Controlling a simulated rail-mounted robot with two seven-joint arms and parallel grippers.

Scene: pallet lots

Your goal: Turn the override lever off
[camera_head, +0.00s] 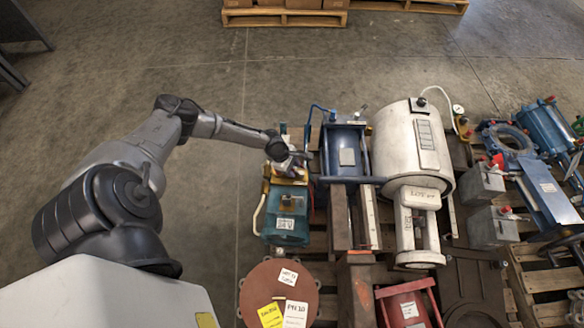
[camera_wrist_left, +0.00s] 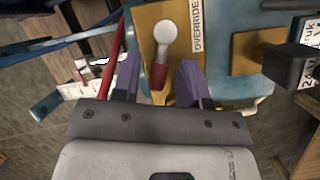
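The override lever (camera_wrist_left: 163,48) shows in the left wrist view, with a pale rounded end and a red end. It sits on a yellow plate (camera_wrist_left: 149,20) beside a white label reading OVERRIDE (camera_wrist_left: 196,30). My left gripper (camera_wrist_left: 158,78) is open, with one purple finger on each side of the lever's red end; gaps show between the fingers and the lever. In the head view, my left gripper (camera_head: 294,160) is over the far end of the teal unit (camera_head: 287,237) and hides the lever there. My right gripper is not in view.
A black block (camera_wrist_left: 290,66) on a second yellow plate stands right of the lever. A red rod (camera_wrist_left: 115,60) runs close to the left finger. A blue-framed unit (camera_head: 345,150) and a white cylinder (camera_head: 412,140) stand right of the teal unit. Floor on the left is clear.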

